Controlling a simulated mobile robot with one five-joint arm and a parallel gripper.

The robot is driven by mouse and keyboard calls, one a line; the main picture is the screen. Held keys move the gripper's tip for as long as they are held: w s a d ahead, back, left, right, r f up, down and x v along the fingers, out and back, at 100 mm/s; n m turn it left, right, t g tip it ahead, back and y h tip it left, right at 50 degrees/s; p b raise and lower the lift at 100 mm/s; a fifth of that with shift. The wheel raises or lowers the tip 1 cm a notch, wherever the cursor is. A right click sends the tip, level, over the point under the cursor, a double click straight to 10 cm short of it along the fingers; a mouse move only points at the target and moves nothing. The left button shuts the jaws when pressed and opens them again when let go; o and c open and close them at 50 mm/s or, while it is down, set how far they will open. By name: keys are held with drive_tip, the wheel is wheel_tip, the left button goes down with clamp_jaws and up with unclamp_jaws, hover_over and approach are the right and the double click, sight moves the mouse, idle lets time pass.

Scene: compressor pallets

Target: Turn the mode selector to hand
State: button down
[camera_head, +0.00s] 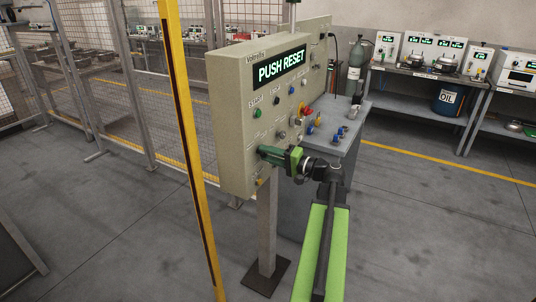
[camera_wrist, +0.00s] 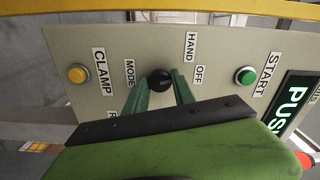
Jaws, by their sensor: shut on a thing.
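The mode selector (camera_wrist: 160,80) is a round black knob on the beige control panel (camera_wrist: 60,35), seen in the wrist view. The MODE label (camera_wrist: 129,73) is left of it, the HAND label (camera_wrist: 191,46) upper right, and the OFF label (camera_wrist: 199,75) to the right. My gripper (camera_wrist: 160,88) has its two green fingers on either side of the knob, shut on it. The exact direction of the knob's pointer is too small to tell. In the head view, my gripper (camera_head: 266,153) reaches the lower front of the panel (camera_head: 228,130) and hides the knob.
A yellow CLAMP button (camera_wrist: 77,73) and a green START button (camera_wrist: 246,76) flank the selector. The panel's display (camera_head: 280,67) reads PUSH RESET. A red button (camera_head: 306,112) sits at its right. A yellow post (camera_head: 183,110) stands just left of the panel.

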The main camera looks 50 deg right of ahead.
drive_tip(key=n, duration=0.5)
drive_tip(key=shift+a+f+n, duration=0.1)
drive_tip(key=shift+n, duration=0.3)
idle(0.4)
drive_tip(key=c, duration=1.1)
unclamp_jaws()
drive_tip(key=shift+o, duration=0.2)
drive_tip(key=shift+s, duration=0.15)
drive_tip(key=v, duration=1.7)
drive_tip(key=shift+s, duration=0.15)
